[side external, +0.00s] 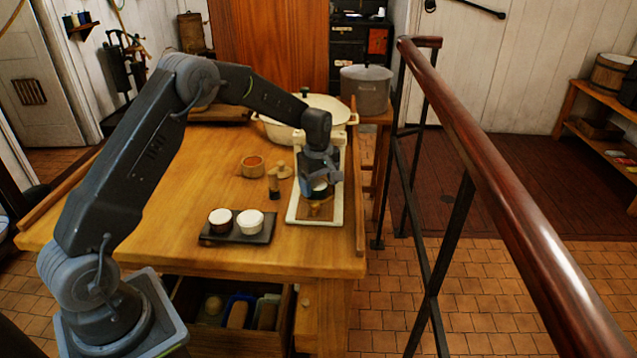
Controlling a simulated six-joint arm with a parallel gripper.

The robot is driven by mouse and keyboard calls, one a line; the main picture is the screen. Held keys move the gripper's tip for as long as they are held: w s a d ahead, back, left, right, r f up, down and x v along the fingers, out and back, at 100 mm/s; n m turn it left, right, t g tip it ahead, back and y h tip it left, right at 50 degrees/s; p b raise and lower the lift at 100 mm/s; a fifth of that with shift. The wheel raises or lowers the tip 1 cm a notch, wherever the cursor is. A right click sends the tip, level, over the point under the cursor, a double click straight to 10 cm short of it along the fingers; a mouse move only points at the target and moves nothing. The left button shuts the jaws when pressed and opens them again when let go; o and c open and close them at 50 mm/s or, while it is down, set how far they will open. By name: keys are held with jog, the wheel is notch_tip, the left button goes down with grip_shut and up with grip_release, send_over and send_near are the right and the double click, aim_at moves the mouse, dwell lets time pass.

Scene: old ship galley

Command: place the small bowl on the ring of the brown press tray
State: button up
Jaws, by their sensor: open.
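A cream press stand (294,211) is at the right of the wooden table, with a brown press tray (321,211) low on its base. My gripper (320,182) is in front of the press, just above the brown tray, and is open. A small pale round thing, which looks like the small bowl (320,186), shows right at the fingertips. I cannot tell whether it touches the tray or sits on its ring. The ring is mostly hidden by the gripper and this pale thing.
A wooden cup (252,166), a dark-handled tool (274,183) and a wooden knob piece (284,170) stand left of the press. A large cream pan is behind. The table's left is clear.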

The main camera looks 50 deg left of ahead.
aim_at(317, 184)
jog(key=shift+s+f+g, duration=0.3)
jog(key=shift+s+f, duration=0.25)
jog(key=shift+f, duration=0.2)
notch_tip(317, 184, up, 14)
jog(key=s+d+r+m+t, duration=0.2)
jog(key=s+d+r+m, duration=0.25)
jog(key=s+r, duration=0.2)
jog(key=s+d+m+t, duration=0.1)
jog(key=s+m, duration=0.3)
jog(key=s, duration=0.4)
jog(key=s+d+r+m+t, duration=0.1)
jog(key=s+d+m, duration=0.3)
jog(key=s, duration=0.4)
jog(key=s+d+m+t, duration=0.1)
jog(key=s+d+m, duration=0.2)
jog(key=s, duration=0.5)
jog(key=shift+s+d+r+m+t, duration=0.25)
jog(key=shift+s+r+m+t, duration=0.15)
jog(key=shift+m, duration=0.25)
